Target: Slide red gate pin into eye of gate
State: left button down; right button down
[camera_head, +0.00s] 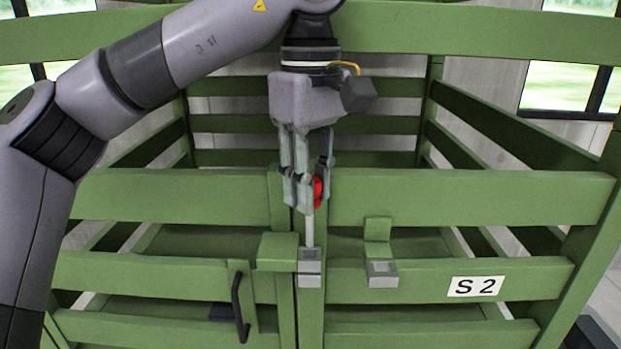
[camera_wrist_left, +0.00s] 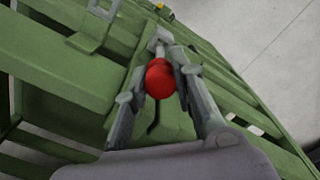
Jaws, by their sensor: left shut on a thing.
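The gate pin has a red head (camera_head: 318,190) and a thin grey shaft (camera_head: 309,230). My left gripper (camera_head: 307,192) points down and is shut on the pin at its head, holding it about upright. The red head also shows between the fingers in the left wrist view (camera_wrist_left: 159,78). The shaft's lower end meets a square grey metal eye (camera_head: 309,268) at the front of the green gate (camera_head: 170,196). I cannot tell how deep the shaft sits in it. A second grey metal eye (camera_head: 381,271) is to the right and is empty. My right gripper is not in view.
A black handle (camera_head: 239,308) is on the gate, left of the pin. Green rails of the pen surround the gripper on both sides and behind. A white S2 label (camera_head: 475,286) is on the lower right rail. The space in front of the rails looks clear.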

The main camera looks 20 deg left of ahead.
aim_at(311, 243)
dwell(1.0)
pick_arm(q)
jog(key=shift+p, duration=0.55)
dwell(0.4)
jog(key=shift+f+b, duration=2.9)
jog(key=shift+f, duration=1.15)
jog(key=c, duration=1.3)
grip_release()
jog(key=shift+r, duration=0.15)
notch_tip(311, 243, up, 12)
jog(key=shift+f, duration=0.1)
jog(key=shift+f, duration=0.1)
